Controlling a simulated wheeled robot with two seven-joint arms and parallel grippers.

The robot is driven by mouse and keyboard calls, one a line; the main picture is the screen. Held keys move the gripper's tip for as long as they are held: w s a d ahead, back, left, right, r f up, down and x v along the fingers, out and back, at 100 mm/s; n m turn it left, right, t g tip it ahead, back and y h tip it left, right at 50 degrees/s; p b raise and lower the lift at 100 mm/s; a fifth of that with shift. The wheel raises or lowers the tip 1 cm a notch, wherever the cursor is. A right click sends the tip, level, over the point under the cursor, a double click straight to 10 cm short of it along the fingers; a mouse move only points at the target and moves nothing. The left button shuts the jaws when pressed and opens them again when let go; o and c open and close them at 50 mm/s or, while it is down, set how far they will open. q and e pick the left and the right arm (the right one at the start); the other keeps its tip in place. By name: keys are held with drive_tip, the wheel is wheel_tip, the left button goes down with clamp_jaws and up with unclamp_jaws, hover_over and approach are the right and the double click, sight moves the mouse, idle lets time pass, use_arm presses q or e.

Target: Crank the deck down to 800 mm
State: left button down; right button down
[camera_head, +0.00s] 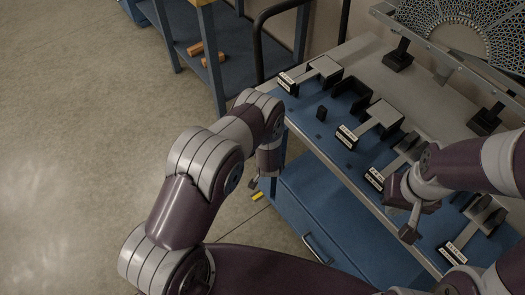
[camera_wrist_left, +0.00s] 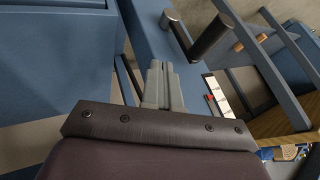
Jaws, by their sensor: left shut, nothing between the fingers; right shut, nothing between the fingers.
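The deck (camera_head: 355,165) is a blue-topped bench running diagonally at the right of the head view. In the left wrist view a dark crank handle (camera_wrist_left: 212,38) stands out from a blue panel, beyond and right of my left fingertips. A white scale strip with a red mark (camera_wrist_left: 211,98) lies right of the fingers; its figures are too small to read. My left gripper (camera_wrist_left: 160,68) is shut and empty, apart from the crank handle. In the head view the left arm reaches down past the deck's near left end. My right gripper (camera_head: 411,230) is shut and empty above the deck.
Black holders with white labels (camera_head: 347,136) line the deck. A lattice specimen (camera_head: 462,30) stands at its far side. A blue drawer unit (camera_head: 315,215) sits below. A blue-legged table with wooden blocks (camera_head: 205,52) is at the back. The left floor is clear.

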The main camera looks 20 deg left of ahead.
use_arm(q)
drive_tip(key=w+a, duration=0.1)
drive_tip(key=a, duration=0.1)
drive_tip(key=w+a, duration=0.1)
drive_tip(key=shift+w+f, duration=0.25)
drive_tip(key=shift+w, duration=0.1)
use_arm(e)
drive_tip(key=shift+s+d, duration=0.1)
drive_tip(key=shift+s, duration=0.05)
use_arm(q)
drive_tip(key=shift+a, duration=0.1)
drive_tip(key=shift+w+a+r+b, duration=0.1)
drive_tip(key=shift+w+a+b, duration=0.2)
drive_tip(key=shift+a+b, duration=0.05)
use_arm(e)
drive_tip(key=shift+a+f, duration=0.45)
drive_tip(key=shift+a, duration=0.15)
drive_tip(key=shift+a+f, duration=0.1)
